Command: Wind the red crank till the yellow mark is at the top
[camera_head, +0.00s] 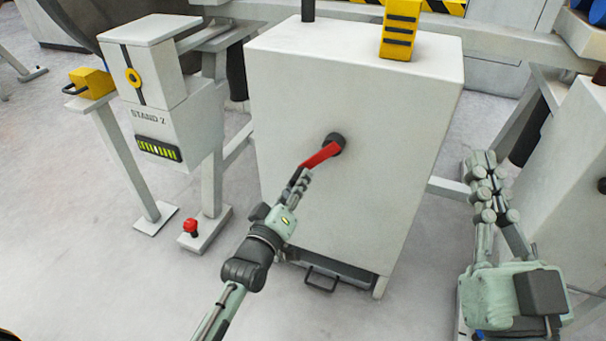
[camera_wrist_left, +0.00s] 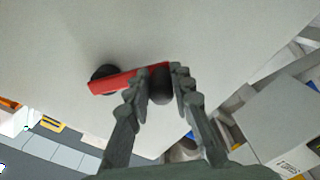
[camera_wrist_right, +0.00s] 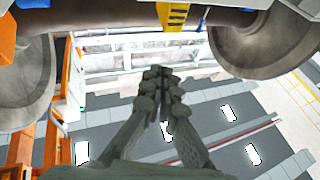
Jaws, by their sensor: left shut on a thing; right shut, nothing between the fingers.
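The red crank (camera_head: 322,154) sits on a black hub (camera_head: 337,141) on the front of the white cabinet (camera_head: 400,120). Its arm points down and left from the hub. My left gripper (camera_head: 301,180) is shut on the crank's outer end. In the left wrist view the fingers (camera_wrist_left: 160,88) close around the dark knob (camera_wrist_left: 161,86) at the end of the red arm (camera_wrist_left: 125,80). My right gripper (camera_head: 482,165) is shut and empty, to the right of the cabinet. I cannot tell which yellow patch is the mark.
A yellow block with black stripes (camera_head: 400,28) is on the cabinet top. A red knob (camera_head: 190,225) is on the stand's foot. Floor is clear at lower left.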

